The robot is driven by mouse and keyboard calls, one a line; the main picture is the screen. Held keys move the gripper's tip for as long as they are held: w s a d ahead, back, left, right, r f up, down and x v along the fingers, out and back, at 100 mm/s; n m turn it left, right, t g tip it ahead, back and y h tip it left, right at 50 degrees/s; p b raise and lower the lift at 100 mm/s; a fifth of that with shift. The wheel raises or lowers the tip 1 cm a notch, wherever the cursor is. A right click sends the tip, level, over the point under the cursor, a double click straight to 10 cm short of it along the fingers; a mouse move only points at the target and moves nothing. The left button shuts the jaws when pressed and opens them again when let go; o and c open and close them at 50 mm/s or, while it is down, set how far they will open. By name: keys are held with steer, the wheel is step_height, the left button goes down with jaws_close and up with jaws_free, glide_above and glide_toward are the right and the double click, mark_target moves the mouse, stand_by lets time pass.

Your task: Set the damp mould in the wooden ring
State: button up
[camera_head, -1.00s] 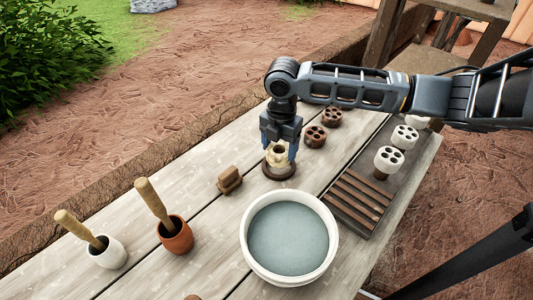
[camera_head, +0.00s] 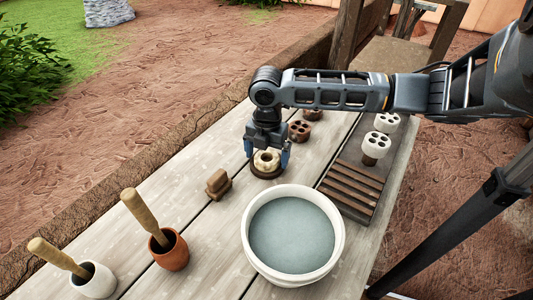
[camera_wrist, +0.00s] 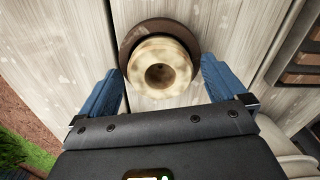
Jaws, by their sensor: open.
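The damp mould (camera_head: 266,160) is a cream, rounded block with a hole in its top. It stands on the table within the dark wooden ring (camera_head: 266,175). In the wrist view the mould (camera_wrist: 160,68) covers the near part of the ring (camera_wrist: 130,36), whose far rim shows as a dark arc. How deep the mould sits is hidden. My gripper (camera_head: 267,156) is open over the mould, one blue finger on each side. In the wrist view a gap shows between each finger and the mould.
A white basin of grey water (camera_head: 292,238) stands close in front of the ring. A brown block (camera_head: 218,184) lies to the left. Two pots with wooden pestles (camera_head: 170,250) stand at front left. A slatted board (camera_head: 352,190) and perforated pieces (camera_head: 375,146) are at right.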

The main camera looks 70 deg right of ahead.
mark_target(267, 157)
step_height(267, 157, up, 12)
steer(key=shift+b, duration=0.35)
stand_by(0.4)
stand_by(0.4)
